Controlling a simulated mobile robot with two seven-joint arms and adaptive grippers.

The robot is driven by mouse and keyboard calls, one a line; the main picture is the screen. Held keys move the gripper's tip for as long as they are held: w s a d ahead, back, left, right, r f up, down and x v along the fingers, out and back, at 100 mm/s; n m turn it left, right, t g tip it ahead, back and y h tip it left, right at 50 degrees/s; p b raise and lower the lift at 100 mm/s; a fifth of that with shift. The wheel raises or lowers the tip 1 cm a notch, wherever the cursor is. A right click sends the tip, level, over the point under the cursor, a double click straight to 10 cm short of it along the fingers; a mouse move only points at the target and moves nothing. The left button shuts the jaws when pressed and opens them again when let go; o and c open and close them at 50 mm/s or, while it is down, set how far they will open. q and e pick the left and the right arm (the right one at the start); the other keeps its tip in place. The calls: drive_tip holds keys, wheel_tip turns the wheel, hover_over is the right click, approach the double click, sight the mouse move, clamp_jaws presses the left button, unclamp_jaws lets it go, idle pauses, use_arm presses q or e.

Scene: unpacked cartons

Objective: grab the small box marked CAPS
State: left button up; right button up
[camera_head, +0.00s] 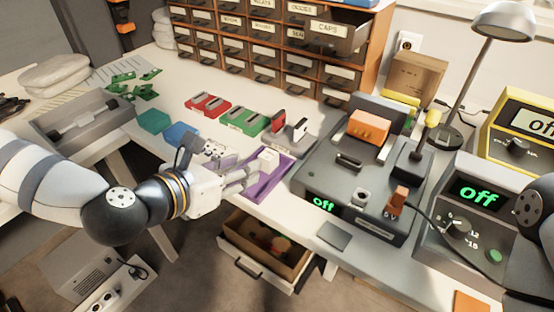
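The word CAPS shows on the front label of a pulled-out small drawer box (328,30) at the top right of the brown cabinet. My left gripper (254,172) is far from it, over the purple tray (262,198) on the table. A small cream block (269,157) is at its fingertips. I cannot tell whether the fingers grip the block or are only beside it. My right arm shows at the right edge, but its gripper is out of view.
The cabinet (266,52) has several labelled drawers. A grey device (330,182) reading "off" and a lamp (503,20) crowd the right. An open drawer (262,247) juts out below the table.

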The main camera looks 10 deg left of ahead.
sight(265, 156)
use_arm(q)
drive_tip(key=x, duration=0.9)
drive_tip(key=shift+w+f, duration=0.1)
drive_tip(key=shift+w, duration=0.15)
drive_tip(key=shift+a, duration=0.1)
clamp_jaws()
